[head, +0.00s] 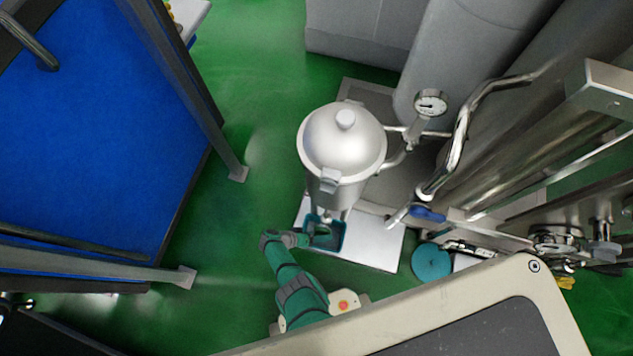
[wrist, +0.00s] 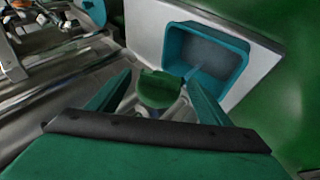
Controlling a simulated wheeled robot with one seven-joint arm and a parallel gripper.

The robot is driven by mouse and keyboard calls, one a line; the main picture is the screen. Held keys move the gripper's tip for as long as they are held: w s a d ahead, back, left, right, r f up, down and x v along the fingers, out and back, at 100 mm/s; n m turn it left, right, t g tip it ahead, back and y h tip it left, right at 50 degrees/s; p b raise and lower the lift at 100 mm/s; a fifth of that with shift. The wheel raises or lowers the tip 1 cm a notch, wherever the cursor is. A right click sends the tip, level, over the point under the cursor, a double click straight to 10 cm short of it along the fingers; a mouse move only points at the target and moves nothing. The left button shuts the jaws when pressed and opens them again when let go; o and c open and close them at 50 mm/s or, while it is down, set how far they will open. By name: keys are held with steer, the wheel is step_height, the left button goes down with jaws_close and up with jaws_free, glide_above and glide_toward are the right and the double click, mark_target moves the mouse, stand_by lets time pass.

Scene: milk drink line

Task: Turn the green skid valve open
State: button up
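The green skid valve shows in the wrist view as a green handle (wrist: 160,88) on a metal stem, beside a blue-teal bin. My gripper (wrist: 160,79) is open, with one teal finger on each side of the handle and a gap showing on both sides. I cannot tell how far the fingertips are from the handle in depth. In the head view my gripper (head: 309,238) is low, at the bin under the steel vessel (head: 341,140). The handle cannot be made out clearly there, because the gripper and vessel crowd it.
The blue-teal bin (wrist: 232,50) stands on a pale plate (head: 374,240). A blue-handled valve (head: 428,213) and steel pipes are to the right, with a round teal object (head: 431,262) below. Blue-topped frame (head: 90,130) stands left. Green floor (head: 235,225) is clear between.

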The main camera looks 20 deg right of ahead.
steer(key=shift+a+r, duration=0.1)
steer(key=v, duration=1)
steer(key=shift+a+r, duration=0.2)
steer(key=shift+t+y, duration=0.4)
steer(key=shift+y, duration=0.2)
steer(key=shift+s+d+r+x, duration=0.15)
steer(key=shift+d+x, duration=0.05)
steer(key=shift+x, duration=1.8)
steer(key=shift+s+d+r+x, duration=0.1)
steer(key=shift+d+r+x, duration=0.1)
steer(key=shift+x, duration=1.8)
steer(key=shift+s+d+r+x, duration=0.15)
steer(key=shift+d+x, duration=0.1)
steer(key=shift+x, duration=1.8)
steer(key=shift+w+a, duration=0.1)
steer(key=shift+w, duration=0.1)
steer(key=c, duration=0.9)
